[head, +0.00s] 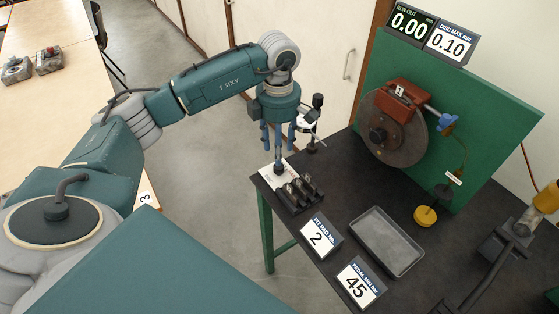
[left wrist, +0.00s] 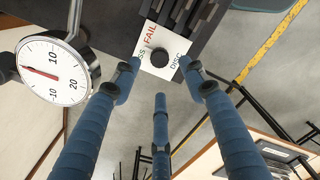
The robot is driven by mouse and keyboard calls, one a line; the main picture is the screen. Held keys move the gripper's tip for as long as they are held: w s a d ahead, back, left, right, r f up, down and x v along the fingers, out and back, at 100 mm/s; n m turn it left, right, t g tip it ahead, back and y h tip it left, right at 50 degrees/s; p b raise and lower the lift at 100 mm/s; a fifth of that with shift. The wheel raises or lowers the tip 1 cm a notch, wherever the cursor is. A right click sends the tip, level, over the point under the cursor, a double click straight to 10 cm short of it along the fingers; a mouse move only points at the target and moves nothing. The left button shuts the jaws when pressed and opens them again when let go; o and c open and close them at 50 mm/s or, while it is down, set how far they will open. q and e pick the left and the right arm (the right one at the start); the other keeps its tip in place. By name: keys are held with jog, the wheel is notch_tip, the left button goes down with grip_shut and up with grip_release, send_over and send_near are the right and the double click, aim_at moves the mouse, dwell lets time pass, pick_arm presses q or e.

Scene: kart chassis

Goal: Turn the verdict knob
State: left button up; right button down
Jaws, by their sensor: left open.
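The verdict knob (left wrist: 159,60) is a small round black knob on a white plate (left wrist: 150,74) in the left wrist view. The plate carries red FAIL lettering, a partly covered word ending in SS, and DISC. I cannot tell which way the knob points. In the head view the white plate (head: 268,180) lies at the bench's left edge. My left gripper (head: 279,150) points down above the plate. Its blue fingers are open, with two fingertips on either side of the knob in the wrist view; contact cannot be told. My right gripper is not in view.
A dial gauge (left wrist: 54,67) stands close beside the gripper. A black rack (head: 298,193) with dark pads adjoins the plate. Number cards, a grey tray (head: 385,242) and a brake disc (head: 393,130) on a green panel (head: 500,110) are further right.

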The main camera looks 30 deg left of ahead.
aim_at(279, 170)
pick_arm(q)
notch_tip(279, 170, down, 7)
jog(key=shift+r+p, duration=0.1)
jog(key=shift+p, duration=0.4)
grip_shut()
